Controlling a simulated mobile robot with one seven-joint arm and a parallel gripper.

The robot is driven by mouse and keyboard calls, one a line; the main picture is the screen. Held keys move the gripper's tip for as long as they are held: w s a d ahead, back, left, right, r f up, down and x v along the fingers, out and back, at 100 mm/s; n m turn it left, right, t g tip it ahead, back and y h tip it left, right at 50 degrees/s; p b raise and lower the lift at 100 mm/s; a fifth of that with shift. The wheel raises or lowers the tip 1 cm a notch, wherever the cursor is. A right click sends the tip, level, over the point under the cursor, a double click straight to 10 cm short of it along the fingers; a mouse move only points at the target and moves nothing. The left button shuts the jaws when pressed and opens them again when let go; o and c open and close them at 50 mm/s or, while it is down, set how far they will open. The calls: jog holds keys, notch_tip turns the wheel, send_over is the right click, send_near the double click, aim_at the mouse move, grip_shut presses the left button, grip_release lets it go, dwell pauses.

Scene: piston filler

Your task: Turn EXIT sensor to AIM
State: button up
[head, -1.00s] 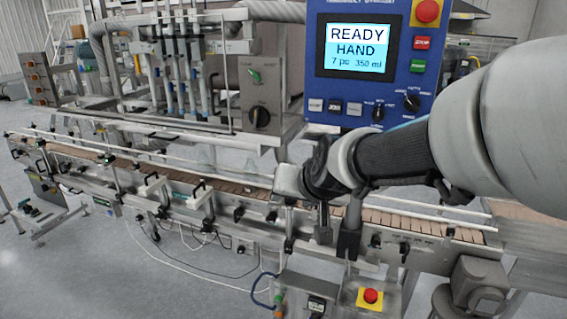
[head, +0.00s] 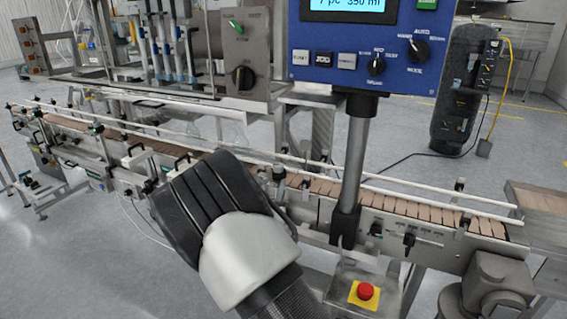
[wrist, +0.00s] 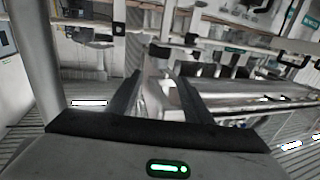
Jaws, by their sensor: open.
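I cannot tell which part is the EXIT sensor; no label or pointer of it is readable. Several small dark fittings with knobs sit along the near rail of the conveyor (head: 325,186). One small knob (head: 408,240) is on the side panel right of the post. My gripper shows in the wrist view (wrist: 160,82), its two dark fingers apart with nothing held between them. Metal rails and brackets lie beyond the fingers. In the head view my dark wrist and hand cover the conveyor's near side at centre left; the fingertips are hidden there.
A blue control panel (head: 400,52) on a grey post (head: 353,165) stands over the conveyor. A red stop button (head: 365,291) on yellow sits low in front. A grey box with a dial (head: 243,77) hangs behind. Open floor lies at left.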

aim_at(279, 171)
jog(key=w+d, duration=0.1)
jog(key=w, duration=1.4)
jog(key=shift+w+d+b, duration=0.25)
jog(key=shift+b, duration=0.15)
jog(key=c, duration=1.1)
jog(key=shift+o, duration=0.2)
jog(key=shift+f, duration=0.1)
